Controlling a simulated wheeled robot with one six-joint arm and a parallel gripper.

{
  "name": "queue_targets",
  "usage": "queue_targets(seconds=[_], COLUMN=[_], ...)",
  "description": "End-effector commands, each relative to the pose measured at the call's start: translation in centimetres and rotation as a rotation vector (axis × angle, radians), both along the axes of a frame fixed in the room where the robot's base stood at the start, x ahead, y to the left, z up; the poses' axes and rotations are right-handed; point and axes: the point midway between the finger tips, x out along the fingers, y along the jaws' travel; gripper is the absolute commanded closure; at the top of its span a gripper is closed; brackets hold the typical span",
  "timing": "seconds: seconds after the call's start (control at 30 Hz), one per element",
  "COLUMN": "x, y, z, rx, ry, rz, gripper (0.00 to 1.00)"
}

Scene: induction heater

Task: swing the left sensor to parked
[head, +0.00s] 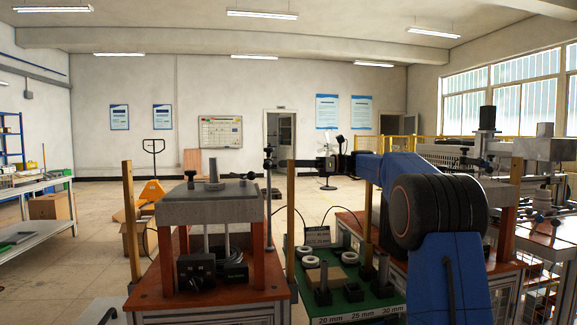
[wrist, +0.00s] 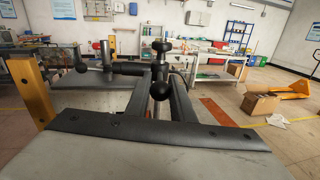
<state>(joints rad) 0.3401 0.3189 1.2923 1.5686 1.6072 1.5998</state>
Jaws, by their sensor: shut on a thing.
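The left sensor (head: 268,205) is a thin dark upright post with black knobs near its top, just right of the heater's grey top plate. In the wrist view, a black ball knob (wrist: 160,90) sits between the two dark fingers of my gripper (wrist: 161,82), which are shut on the sensor's arm. The exact contact is too small to tell. The heater (head: 208,208) has a grey plate, a centre post and a cross handle with ball ends.
An amber post (head: 291,215) stands just right of the sensor, and another (head: 131,222) left of the heater. A green tray (head: 310,252) with rings and dark posts lies on the right. Open floor (head: 100,232) lies to the left.

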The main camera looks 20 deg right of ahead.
Motion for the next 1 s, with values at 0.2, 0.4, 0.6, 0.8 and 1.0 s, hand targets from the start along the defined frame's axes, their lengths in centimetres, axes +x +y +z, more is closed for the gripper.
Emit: queue_targets(seconds=[0.2,0.4,0.6,0.8,1.0], x=[0.4,0.42,0.42,0.42,0.43], y=[-0.07,-0.06,-0.06,-0.05,-0.07], z=[0.0,0.1,0.11,0.12,0.08], rx=[0.001,0.001,0.001,0.001,0.001], ry=[0.0,-0.001,-0.001,-0.001,0.0], rz=[0.053,0.07,0.071,0.07,0.07], gripper=[1.0,1.0,1.0,0.64,0.61])
